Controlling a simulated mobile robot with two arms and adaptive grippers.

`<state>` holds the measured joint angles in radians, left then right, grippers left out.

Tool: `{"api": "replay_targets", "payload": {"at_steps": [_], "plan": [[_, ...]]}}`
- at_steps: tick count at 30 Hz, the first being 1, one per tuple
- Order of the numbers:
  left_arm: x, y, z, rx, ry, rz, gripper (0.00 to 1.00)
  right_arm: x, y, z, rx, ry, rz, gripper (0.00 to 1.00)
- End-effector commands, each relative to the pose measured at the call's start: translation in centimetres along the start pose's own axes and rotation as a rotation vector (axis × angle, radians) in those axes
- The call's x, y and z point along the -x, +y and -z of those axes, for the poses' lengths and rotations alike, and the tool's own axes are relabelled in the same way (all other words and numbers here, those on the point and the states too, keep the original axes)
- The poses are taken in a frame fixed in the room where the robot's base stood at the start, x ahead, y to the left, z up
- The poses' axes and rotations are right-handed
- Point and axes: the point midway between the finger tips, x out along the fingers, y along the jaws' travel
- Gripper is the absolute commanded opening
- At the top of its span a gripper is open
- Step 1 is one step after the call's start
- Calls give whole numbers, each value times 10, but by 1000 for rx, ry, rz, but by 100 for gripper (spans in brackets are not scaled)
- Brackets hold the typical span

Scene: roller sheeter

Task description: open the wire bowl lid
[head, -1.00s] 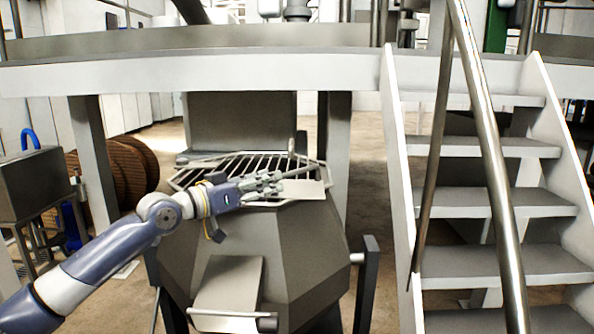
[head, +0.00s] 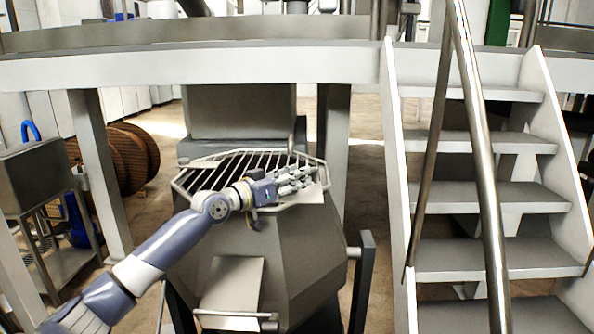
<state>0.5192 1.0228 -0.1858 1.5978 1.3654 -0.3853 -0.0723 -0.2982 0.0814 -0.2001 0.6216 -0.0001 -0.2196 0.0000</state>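The wire bowl lid (head: 228,168) is a grille of parallel bars in a pale frame. It lies flat over the top of the grey faceted bowl (head: 300,250) in the middle of the head view, and looks closed. My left gripper (head: 311,178) reaches in from the lower left over the front right part of the lid, close to a flat light plate at its front edge. Its two fingers look apart, with nothing seen between them. Whether they touch the lid's bars or frame cannot be told. My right gripper is not in view.
A raised platform (head: 200,66) crosses behind and above the bowl, on legs. Stairs with a metal handrail (head: 487,190) stand at the right. A post (head: 363,280) stands just right of the bowl. A grey box on a stand (head: 37,178) and brown reels (head: 130,158) are at the left.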

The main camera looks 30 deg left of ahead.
Motion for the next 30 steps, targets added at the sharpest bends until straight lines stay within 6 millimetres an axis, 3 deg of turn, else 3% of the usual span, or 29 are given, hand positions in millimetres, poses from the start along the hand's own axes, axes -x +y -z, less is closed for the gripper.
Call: {"api": "replay_targets", "payload": {"at_steps": [12,16,17,30], "plan": [[-7,1,0,-1,-1,-1,31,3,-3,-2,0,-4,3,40],[-7,1,0,-1,-1,-1,2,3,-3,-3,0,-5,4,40],[-7,1,0,-1,-1,-1,0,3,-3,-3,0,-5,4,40],[-4,1,-5,0,-6,-13,0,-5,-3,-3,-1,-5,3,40]]}}
